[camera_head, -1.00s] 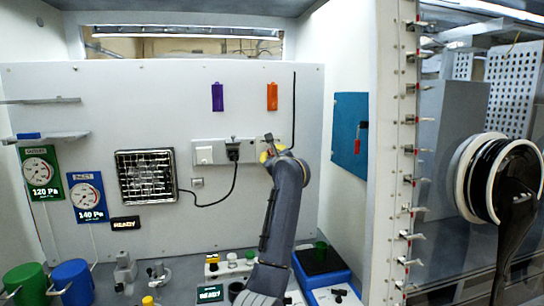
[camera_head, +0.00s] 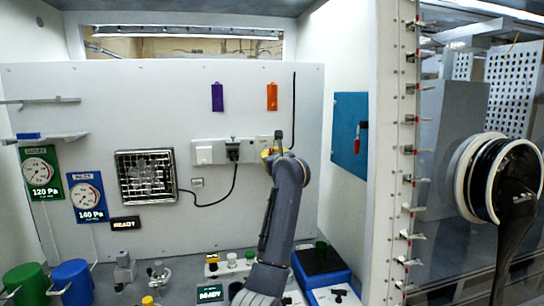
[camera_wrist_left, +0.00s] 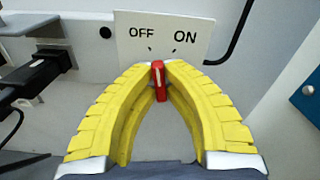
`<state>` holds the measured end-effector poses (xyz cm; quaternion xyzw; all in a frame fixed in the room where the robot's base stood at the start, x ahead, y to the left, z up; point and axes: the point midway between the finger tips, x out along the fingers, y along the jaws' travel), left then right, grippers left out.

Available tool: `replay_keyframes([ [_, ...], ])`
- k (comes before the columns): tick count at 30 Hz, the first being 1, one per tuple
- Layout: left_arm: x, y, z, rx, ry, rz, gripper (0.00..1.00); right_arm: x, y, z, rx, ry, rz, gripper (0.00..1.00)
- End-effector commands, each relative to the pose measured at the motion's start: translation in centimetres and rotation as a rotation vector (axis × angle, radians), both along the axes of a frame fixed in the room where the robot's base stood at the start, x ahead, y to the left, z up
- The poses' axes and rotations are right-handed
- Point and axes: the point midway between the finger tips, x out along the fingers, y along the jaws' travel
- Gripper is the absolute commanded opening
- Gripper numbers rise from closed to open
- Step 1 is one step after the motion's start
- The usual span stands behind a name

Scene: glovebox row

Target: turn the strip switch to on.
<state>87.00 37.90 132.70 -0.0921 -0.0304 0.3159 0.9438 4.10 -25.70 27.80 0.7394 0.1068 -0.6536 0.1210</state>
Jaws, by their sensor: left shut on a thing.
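The strip switch is a red knob (camera_wrist_left: 158,88) with a white line, below a white plate (camera_wrist_left: 165,35) marked OFF and ON. Its line points roughly upward, leaning slightly to the OFF side. My left gripper (camera_wrist_left: 158,72) has yellow fingers, with the tips closed on either side of the knob. In the head view my left gripper (camera_head: 270,152) is at the right end of the wall strip (camera_head: 220,151), and my wrist hides the knob there. My right gripper is not in view.
A black plug (camera_head: 233,151) with a cable sits in the strip left of my gripper. A blue panel (camera_head: 350,130) is on the side wall. Blue and dark trays (camera_head: 322,265) stand below.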

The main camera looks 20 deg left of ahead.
Motion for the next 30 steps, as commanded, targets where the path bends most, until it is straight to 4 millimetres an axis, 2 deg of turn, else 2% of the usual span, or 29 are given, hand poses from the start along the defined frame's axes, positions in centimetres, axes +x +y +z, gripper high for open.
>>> replay_keyframes([
  [12, 0.00, 0.00, 0.11, 0.140, 0.103, 0.000, 0.00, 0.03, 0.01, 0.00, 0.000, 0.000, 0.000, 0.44],
  [27, 0.00, 0.00, 0.15, 0.157, 0.115, 0.000, 0.00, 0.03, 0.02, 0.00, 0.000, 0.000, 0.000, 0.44],
  [28, 0.00, 0.00, 0.15, 0.157, 0.115, 0.000, 0.11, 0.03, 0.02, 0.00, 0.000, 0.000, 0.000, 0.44],
  [30, 0.00, 0.00, 0.14, 0.157, 0.115, 0.000, 0.19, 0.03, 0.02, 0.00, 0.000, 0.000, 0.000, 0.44],
])
